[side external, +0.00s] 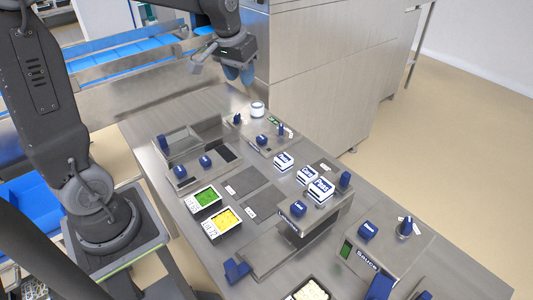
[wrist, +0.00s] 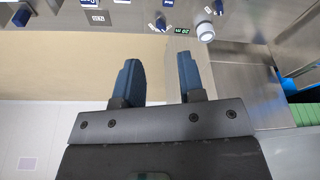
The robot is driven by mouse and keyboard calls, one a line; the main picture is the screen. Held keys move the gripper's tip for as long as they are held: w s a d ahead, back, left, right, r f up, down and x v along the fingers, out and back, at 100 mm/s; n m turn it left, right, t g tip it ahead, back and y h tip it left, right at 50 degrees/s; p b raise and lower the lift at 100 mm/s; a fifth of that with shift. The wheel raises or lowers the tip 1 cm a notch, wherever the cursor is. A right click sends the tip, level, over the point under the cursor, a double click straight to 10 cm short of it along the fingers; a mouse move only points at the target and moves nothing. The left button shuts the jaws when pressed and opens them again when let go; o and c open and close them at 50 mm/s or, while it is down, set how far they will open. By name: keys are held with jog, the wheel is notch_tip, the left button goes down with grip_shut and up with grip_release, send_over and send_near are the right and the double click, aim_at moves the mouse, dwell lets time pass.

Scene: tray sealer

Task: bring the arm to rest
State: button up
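My gripper (side external: 238,76) is raised above the far end of the steel worktable, near the tall steel cabinet, in the side external view. In the wrist view its two blue fingers (wrist: 160,78) stand apart with a clear gap and nothing between them. Below the fingers in that view are pale floor and wall. The gripper touches nothing that I can see. My arm reaches over from the left side of the side external view.
The steel worktable (side external: 148,118) holds a tray of green food (side external: 207,197), a tray of yellow food (side external: 222,222), several white labelled boxes and blue knobs. A white round item (side external: 257,108) stands below my gripper. The steel cabinet (side external: 310,70) is close on the right.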

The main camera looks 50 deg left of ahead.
jog(key=s+d+m+t, duration=0.1)
jog(key=s+d, duration=0.4)
jog(key=s, duration=0.4)
jog(key=s+d+r+m+t, duration=0.1)
jog(key=s+d+m+t, duration=0.1)
jog(key=s+d, duration=0.4)
jog(key=shift+s+r+m+h, duration=0.3)
jog(key=shift+s+h, duration=0.1)
jog(key=shift+s, duration=1.25)
